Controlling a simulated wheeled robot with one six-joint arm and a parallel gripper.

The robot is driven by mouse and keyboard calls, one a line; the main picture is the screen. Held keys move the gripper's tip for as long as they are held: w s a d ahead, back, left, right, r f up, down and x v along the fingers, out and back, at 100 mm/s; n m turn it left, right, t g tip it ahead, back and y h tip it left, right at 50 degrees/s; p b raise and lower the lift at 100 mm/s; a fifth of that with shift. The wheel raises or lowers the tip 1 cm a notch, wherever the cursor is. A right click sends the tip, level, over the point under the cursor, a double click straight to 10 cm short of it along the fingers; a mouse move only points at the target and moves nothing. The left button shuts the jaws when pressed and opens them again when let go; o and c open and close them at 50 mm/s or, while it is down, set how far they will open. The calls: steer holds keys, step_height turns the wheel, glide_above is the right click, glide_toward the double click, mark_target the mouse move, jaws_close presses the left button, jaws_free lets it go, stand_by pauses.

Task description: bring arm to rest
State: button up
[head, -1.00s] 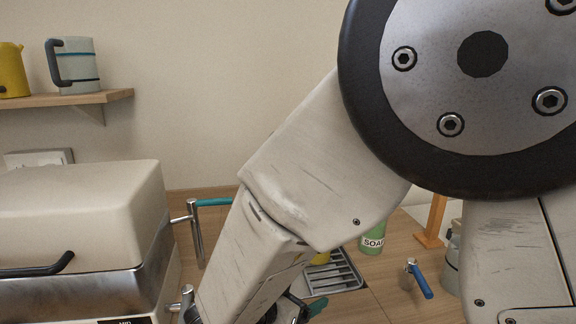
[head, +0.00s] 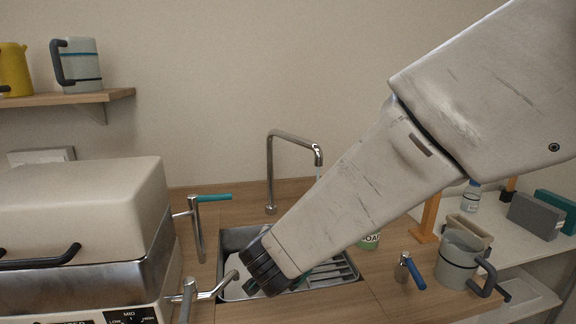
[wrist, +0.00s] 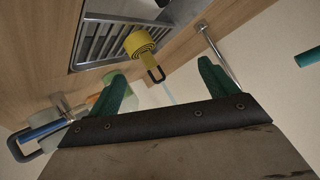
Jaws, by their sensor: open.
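My arm reaches from the upper right of the head view down over the sink (head: 228,240). Its dark wrist end is above the sink, and the fingers are mostly hidden there. In the wrist view my gripper (wrist: 163,82) has its two green fingers spread wide apart with nothing between them. A yellow container with a dark handle (wrist: 139,42) shows beyond the fingers, by the slatted drainer (wrist: 105,40), apart from them.
A metal tap (head: 270,170) stands behind the sink. A bulky cream appliance (head: 80,205) is at the left. A green soap container (head: 371,240), a blue-handled tap (head: 408,270) and a grey jug (head: 458,262) are at the right. A shelf (head: 80,98) holds jugs.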

steer(key=s+d+r+n+g+y, duration=0.2)
steer(key=s+d+r+n+y, duration=0.25)
steer(key=r+y, duration=0.35)
steer(key=s+d+n+g+h, duration=0.2)
steer(key=s+d+g+h, duration=0.4)
steer(key=s+d, duration=1.5)
steer(key=s+g, duration=0.2)
steer(key=shift+s+d, duration=0.35)
